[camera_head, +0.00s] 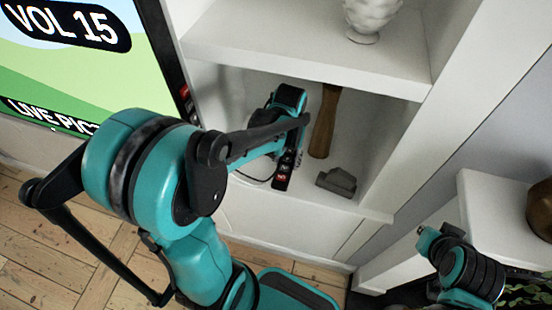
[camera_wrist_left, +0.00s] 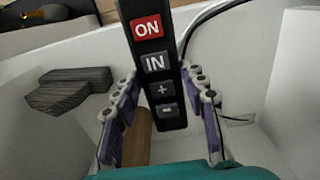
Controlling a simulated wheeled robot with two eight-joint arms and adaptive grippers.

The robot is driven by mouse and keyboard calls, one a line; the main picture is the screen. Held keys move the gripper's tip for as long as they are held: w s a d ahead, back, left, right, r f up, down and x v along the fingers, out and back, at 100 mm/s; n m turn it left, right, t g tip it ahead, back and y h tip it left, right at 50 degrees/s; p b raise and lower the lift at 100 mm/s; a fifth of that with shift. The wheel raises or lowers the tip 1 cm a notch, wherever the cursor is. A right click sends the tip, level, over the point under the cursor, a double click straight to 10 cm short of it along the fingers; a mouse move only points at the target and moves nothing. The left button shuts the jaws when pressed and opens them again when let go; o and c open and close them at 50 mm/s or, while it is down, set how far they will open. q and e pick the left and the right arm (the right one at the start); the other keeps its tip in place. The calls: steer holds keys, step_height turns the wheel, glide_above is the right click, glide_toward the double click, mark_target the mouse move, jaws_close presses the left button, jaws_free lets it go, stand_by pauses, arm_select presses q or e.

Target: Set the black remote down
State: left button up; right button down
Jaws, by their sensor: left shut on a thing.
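The black remote (camera_head: 284,172) is in my left gripper (camera_head: 288,158), inside the lower compartment of the white shelf (camera_head: 368,210). In the left wrist view the remote (camera_wrist_left: 157,75) sits between the two finger pads of the left gripper (camera_wrist_left: 165,110), its ON, IN, plus and minus buttons facing the camera. The gripper is shut on it. Whether the remote's underside touches the shelf board cannot be told. My right arm shows at the lower right, but its fingers are not visible.
A brown wooden object (camera_head: 324,122) stands behind the remote, and a dark grey block (camera_head: 337,181) lies to its right. A television (camera_head: 90,60) is at left, a white side table (camera_head: 500,210) at right.

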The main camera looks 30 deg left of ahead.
arm_select(q)
steer(key=w+a+f, duration=0.1)
steer(key=a, duration=0.1)
steer(key=w+a+f+b, duration=0.1)
steer(key=a+f, duration=0.1)
steer(key=w+a+f, duration=0.1)
steer(key=w+a, duration=0.1)
steer(key=shift+a+f+b, duration=0.15)
steer(key=shift+f+b, duration=0.85)
steer(key=shift+f, duration=1.35)
steer(key=shift+f, duration=0.2)
steer(key=o, duration=1.2)
steer(key=shift+r, duration=0.1)
steer(key=shift+r, duration=0.1)
